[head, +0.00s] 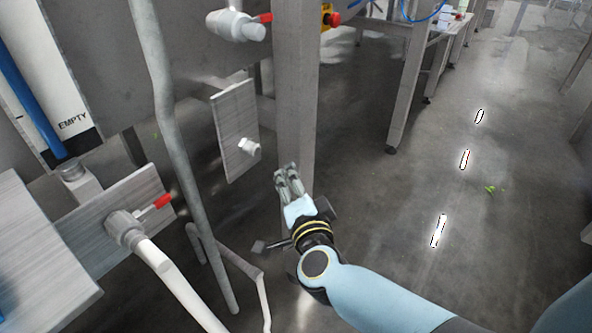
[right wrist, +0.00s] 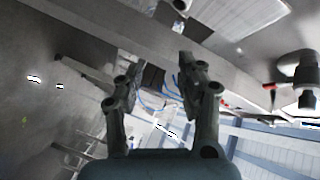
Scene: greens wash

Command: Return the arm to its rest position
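My right arm reaches in from the lower right of the head view. Its right gripper (head: 288,180) points up and away, in front of a grey steel post (head: 297,90). In the right wrist view the two fingers of the right gripper (right wrist: 155,80) stand apart with nothing between them, so it is open and empty. It seems close to the post, but I cannot tell whether it touches. My left gripper is not in either view.
A valve with a red handle (head: 130,225) and white pipe stands at lower left; another white valve (head: 236,25) is at the top. A grey pipe (head: 170,110) runs down left of the gripper. Open floor (head: 400,220) lies to the right, with green scraps (head: 491,189).

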